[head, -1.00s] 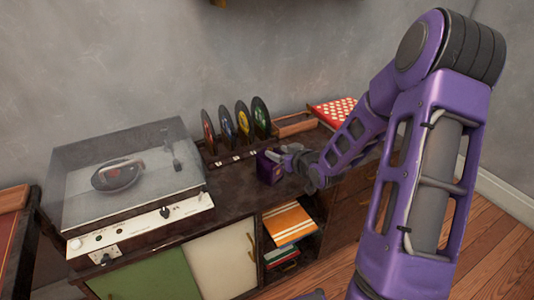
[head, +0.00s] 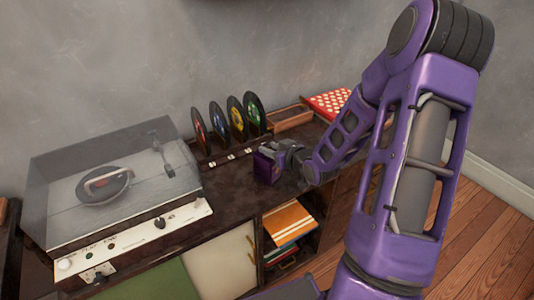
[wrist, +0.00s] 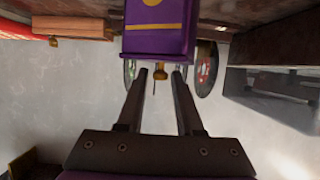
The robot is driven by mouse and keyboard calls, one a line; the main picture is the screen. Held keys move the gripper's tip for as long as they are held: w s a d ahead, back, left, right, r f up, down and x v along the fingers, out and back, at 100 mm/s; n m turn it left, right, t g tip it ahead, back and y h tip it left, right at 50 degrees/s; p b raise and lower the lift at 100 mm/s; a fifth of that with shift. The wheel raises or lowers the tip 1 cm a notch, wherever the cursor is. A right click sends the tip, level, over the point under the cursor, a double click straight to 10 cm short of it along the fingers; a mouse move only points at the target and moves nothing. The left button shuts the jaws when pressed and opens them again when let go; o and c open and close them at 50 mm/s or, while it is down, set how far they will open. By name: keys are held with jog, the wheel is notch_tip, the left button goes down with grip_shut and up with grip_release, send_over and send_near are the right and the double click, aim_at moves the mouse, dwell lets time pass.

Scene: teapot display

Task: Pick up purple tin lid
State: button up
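The purple tin (head: 266,168) stands on the dark cabinet top, just left of my gripper (head: 279,149) in the head view. In the wrist view, which looks upside down, the purple tin (wrist: 158,40) with gold markings hangs at the top centre. The lid's small gold knob (wrist: 161,74) points down between the fingertips of my gripper (wrist: 161,74). A gap shows on both sides of the knob, so the fingers are open around it.
A record player (head: 110,190) under a clear cover stands at the left of the cabinet. Several records (head: 236,119) stand in a rack behind the tin. A wooden tray (head: 290,118) and a red dotted box (head: 328,103) lie behind my arm. Bare cabinet top lies left of the tin.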

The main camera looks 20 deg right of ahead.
grip_shut()
jog(key=shift+r, duration=0.1)
